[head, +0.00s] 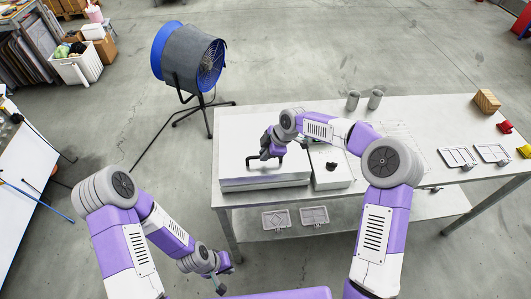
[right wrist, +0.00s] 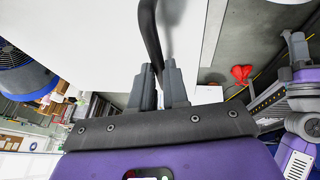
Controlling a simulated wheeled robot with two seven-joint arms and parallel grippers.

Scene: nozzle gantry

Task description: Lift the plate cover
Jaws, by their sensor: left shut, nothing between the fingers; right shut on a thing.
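The plate cover (head: 240,169) is a wide white lid with a black bar handle (head: 252,160), at the left end of the table. My right gripper (head: 268,152) is above it, shut on the handle. In the right wrist view the two grey fingers (right wrist: 160,82) close around the black handle (right wrist: 150,35), with the white cover (right wrist: 95,35) beyond. A thin line runs along the cover's front side; I cannot tell whether there is a gap. My left gripper (head: 222,274) is low, in front of the table, shut and empty.
A smaller white box (head: 332,181) with a black knob stands right beside the cover. Two grey cups (head: 363,100), white trays (head: 458,157) and a wooden block (head: 486,100) are on the table (head: 415,120). A blue fan (head: 185,55) stands behind left.

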